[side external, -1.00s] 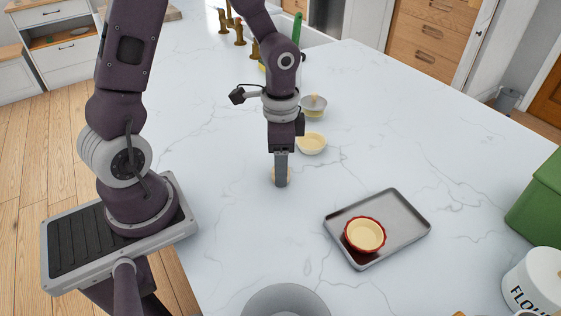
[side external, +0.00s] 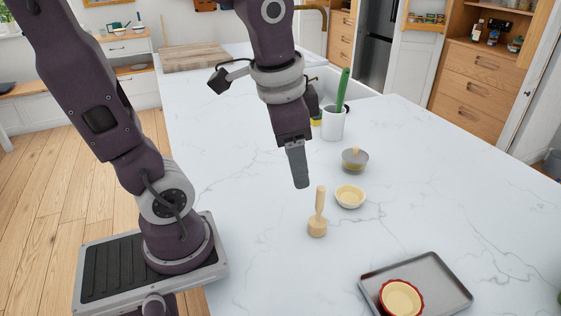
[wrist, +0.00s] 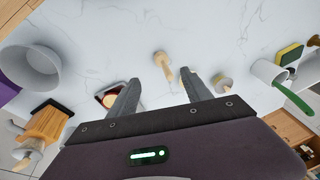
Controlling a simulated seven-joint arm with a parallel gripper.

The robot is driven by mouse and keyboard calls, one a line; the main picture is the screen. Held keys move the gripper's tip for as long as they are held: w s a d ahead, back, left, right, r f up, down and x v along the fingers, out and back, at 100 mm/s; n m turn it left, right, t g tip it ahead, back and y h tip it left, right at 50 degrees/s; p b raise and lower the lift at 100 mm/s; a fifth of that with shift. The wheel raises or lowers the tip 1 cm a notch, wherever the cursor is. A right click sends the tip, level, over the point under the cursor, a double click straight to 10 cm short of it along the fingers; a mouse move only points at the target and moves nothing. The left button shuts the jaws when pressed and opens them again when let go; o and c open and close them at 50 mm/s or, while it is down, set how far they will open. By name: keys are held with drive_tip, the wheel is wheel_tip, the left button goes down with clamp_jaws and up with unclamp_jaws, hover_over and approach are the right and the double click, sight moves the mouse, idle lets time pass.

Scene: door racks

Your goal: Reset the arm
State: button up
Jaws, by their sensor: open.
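My gripper (side external: 301,186) is raised above the white marble counter, open and empty. In the wrist view its two fingers (wrist: 160,92) are spread apart with nothing between them. A wooden tamper (side external: 317,226) stands upright on the counter below and slightly right of my fingertips, apart from them. The tamper also shows ahead of the fingers in the wrist view (wrist: 163,64).
A cream tart shell (side external: 350,196) and a small lidded bowl (side external: 355,160) stand right of the tamper. A grey tray (side external: 447,292) holds a red dish (side external: 402,298). A white holder (side external: 333,123) with a green-handled tool stands behind. The counter at right is clear.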

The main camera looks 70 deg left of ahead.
drive_tip(key=s+d+r+n+t+h, duration=0.1)
drive_tip(key=s+n+t, duration=0.2)
drive_tip(key=s, duration=0.3)
drive_tip(key=shift+s+r, duration=0.3)
drive_tip(key=shift+s, duration=0.05)
